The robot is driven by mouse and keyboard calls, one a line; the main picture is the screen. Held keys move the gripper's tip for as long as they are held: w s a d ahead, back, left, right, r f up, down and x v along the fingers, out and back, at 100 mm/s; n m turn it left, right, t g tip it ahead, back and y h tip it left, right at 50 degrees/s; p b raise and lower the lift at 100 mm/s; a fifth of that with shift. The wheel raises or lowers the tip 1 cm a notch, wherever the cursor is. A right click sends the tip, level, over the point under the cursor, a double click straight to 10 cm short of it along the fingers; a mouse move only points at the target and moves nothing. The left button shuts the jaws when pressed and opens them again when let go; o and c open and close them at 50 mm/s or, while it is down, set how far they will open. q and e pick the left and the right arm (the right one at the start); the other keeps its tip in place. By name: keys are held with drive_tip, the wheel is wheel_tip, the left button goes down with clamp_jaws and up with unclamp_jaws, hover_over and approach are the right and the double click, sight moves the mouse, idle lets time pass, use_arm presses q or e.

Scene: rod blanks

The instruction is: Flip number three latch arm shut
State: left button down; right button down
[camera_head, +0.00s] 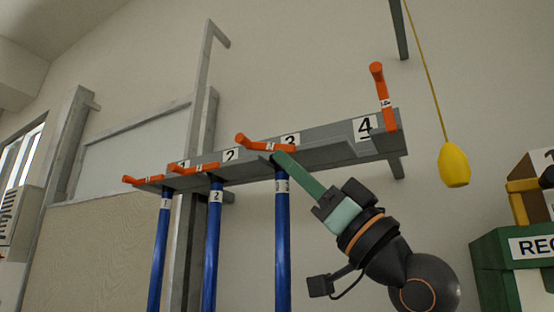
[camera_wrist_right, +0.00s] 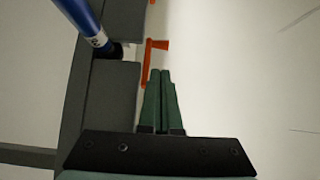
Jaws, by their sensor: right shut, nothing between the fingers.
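The number three latch arm (camera_head: 252,143) is orange and lies nearly flat along the grey rack (camera_head: 325,152), its knob end to the left and slightly raised, above the blue rod (camera_head: 283,240) in that slot. My right gripper (camera_head: 277,157) is shut and empty, its green fingertips just below and beside this latch arm; I cannot tell whether they touch. In the right wrist view the shut fingers (camera_wrist_right: 160,74) point toward an orange latch arm (camera_wrist_right: 152,47). The number four latch arm (camera_head: 382,95) stands upright. My left gripper is not in view.
Latch arms one (camera_head: 145,180) and two (camera_head: 192,170) lie flat, above blue rods one (camera_head: 159,250) and two (camera_head: 214,250). A yellow weight (camera_head: 454,165) hangs on a cord at the right. A green bin (camera_head: 490,265) stands at lower right.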

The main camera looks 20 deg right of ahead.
sight(264, 143)
drive_tip(key=p+x, duration=0.3)
drive_tip(key=x, duration=0.5)
drive_tip(key=shift+r, duration=0.1)
drive_tip(key=shift+s, duration=0.1)
